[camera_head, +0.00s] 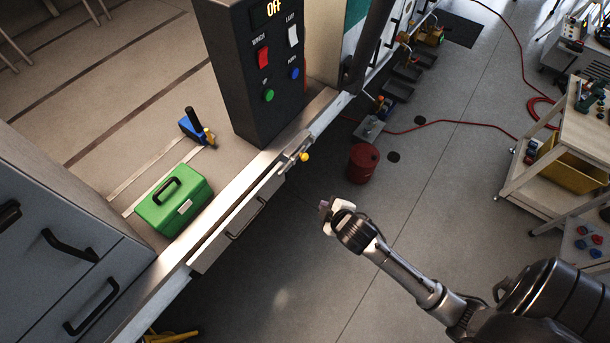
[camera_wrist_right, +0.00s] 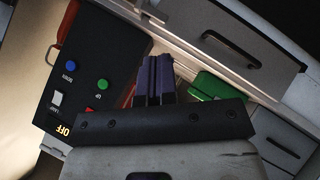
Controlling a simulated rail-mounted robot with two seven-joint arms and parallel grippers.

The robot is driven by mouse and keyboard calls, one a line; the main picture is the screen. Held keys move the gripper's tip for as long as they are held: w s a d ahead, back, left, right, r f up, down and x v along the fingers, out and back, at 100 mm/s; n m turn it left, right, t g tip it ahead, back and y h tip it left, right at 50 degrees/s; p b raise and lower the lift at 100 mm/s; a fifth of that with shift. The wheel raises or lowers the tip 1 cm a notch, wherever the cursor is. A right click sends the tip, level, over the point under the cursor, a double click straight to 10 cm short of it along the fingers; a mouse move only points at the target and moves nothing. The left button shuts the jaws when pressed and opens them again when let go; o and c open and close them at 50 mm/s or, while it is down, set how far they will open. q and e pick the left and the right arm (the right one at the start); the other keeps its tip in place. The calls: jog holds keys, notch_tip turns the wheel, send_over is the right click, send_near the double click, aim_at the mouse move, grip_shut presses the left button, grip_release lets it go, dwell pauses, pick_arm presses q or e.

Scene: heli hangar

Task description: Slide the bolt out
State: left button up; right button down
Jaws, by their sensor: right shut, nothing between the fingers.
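A small bolt (camera_head: 293,151) with a yellow knob (camera_head: 305,157) sits on the metal edge of the hangar sill, just below the dark control box. My right gripper (camera_head: 326,207) is shut and empty. In the head view it appears below and slightly right of the yellow knob, apart from it. In the right wrist view its dark purple fingers (camera_wrist_right: 155,76) are together, with nothing between them. I cannot make out the yellow knob in that view. My left gripper is not in view.
The control box (camera_head: 262,75) has coloured buttons and an OFF display. A green case (camera_head: 174,201) and a blue tool (camera_head: 194,128) lie behind the sill. A red canister (camera_head: 363,163) stands on the floor. A wooden cart (camera_head: 560,150) is at right. Open floor lies around my right gripper.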

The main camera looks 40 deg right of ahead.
pick_arm(q)
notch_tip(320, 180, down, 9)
jog(key=b, duration=0.6)
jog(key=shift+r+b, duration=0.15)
jog(key=shift+b, duration=0.15)
pick_arm(e)
jog(key=w+d+f+n+t, duration=0.4)
jog(key=w+f, duration=0.2)
jog(key=w, duration=0.3)
jog(key=shift+w+d+n, duration=0.35)
jog(key=shift+d+n, duration=0.05)
jog(key=shift+f, duration=0.1)
jog(key=b, duration=0.1)
send_near(298, 156)
jog(key=w+a, duration=0.2)
jog(key=w, duration=0.1)
jog(key=shift+w+d+f, duration=0.25)
jog(key=shift+d+f, duration=0.05)
jog(key=shift+d, duration=0.2)
jog(key=shift+w+d+f, duration=0.25)
jog(key=shift+d+f, duration=0.1)
jog(key=shift+d, duration=0.15)
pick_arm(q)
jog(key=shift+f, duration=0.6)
pick_arm(e)
jog(key=shift+w+d+f, duration=0.25)
jog(key=shift+d, duration=0.2)
